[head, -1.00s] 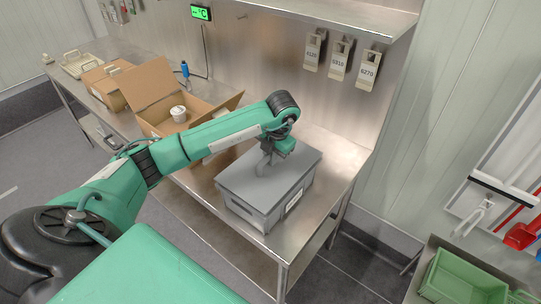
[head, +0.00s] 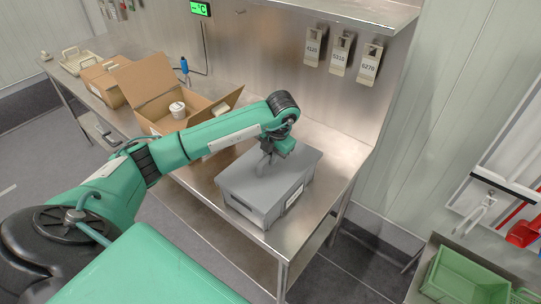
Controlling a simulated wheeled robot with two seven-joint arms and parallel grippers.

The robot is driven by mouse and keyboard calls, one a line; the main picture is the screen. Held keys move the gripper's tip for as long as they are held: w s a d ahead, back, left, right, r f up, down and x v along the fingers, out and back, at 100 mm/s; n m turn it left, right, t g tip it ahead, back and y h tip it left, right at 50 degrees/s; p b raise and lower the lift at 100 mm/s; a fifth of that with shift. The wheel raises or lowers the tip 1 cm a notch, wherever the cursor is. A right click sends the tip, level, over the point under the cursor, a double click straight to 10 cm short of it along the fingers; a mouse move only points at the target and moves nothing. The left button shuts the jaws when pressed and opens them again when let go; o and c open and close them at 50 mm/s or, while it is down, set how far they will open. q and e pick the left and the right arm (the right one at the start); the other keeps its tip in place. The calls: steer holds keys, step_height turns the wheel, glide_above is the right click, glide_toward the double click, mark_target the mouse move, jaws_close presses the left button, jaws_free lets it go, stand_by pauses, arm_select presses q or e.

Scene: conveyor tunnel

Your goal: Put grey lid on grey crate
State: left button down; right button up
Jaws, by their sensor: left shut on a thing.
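The grey crate (head: 258,213) stands on the front right part of the steel table. The grey lid (head: 290,170) lies over the top of the crate and covers its opening. From here I cannot tell whether it is fully seated. My left gripper (head: 265,167) is over the middle of the lid, shut on the lid's handle. The arm hides part of the lid's far left side. My right gripper is not in view.
An open cardboard box (head: 150,88) with a white jar (head: 177,110) stands left of the crate on the steel table (head: 335,165). Tags (head: 340,53) hang on the back wall. A green crate (head: 465,275) is at lower right. The table's front edge is close to the grey crate.

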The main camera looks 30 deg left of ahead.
arm_select(q)
steer(key=c, duration=1.3)
jaws_free()
steer(key=shift+d+r, duration=0.1)
steer(key=shift+r, duration=0.25)
steer(key=r+b, duration=0.1)
steer(key=r, duration=0.1)
steer(key=d+r+b, duration=0.1)
steer(key=r, duration=0.1)
steer(key=shift+r, duration=0.3)
step_height(320, 180, up, 8)
glide_above(274, 167)
steer(key=d, duration=0.2)
steer(key=shift+s+a, duration=0.1)
steer(key=shift+a, duration=0.15)
